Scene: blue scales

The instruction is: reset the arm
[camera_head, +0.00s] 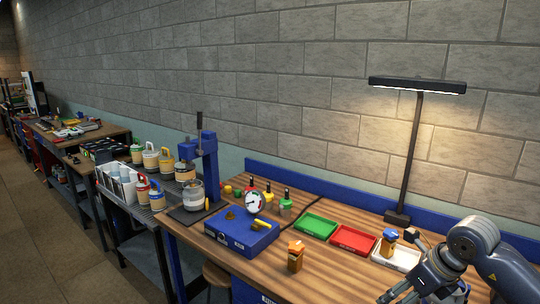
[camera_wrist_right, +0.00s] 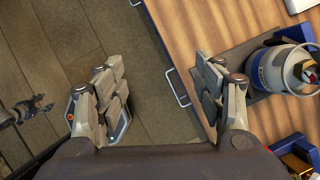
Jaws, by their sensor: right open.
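In the right wrist view the right gripper (camera_wrist_right: 158,78) is open. Its two fingers stand wide apart with nothing between them. Below them are the floor and the front edge of the wooden bench. My left gripper is not in the head view. A dark jointed shape (camera_wrist_right: 27,110) at the left edge of the wrist view may be part of it, and its jaws cannot be made out.
A blue press (camera_head: 209,160) stands left. The wrist view shows a grey-blue canister (camera_wrist_right: 276,68) right of the fingers.

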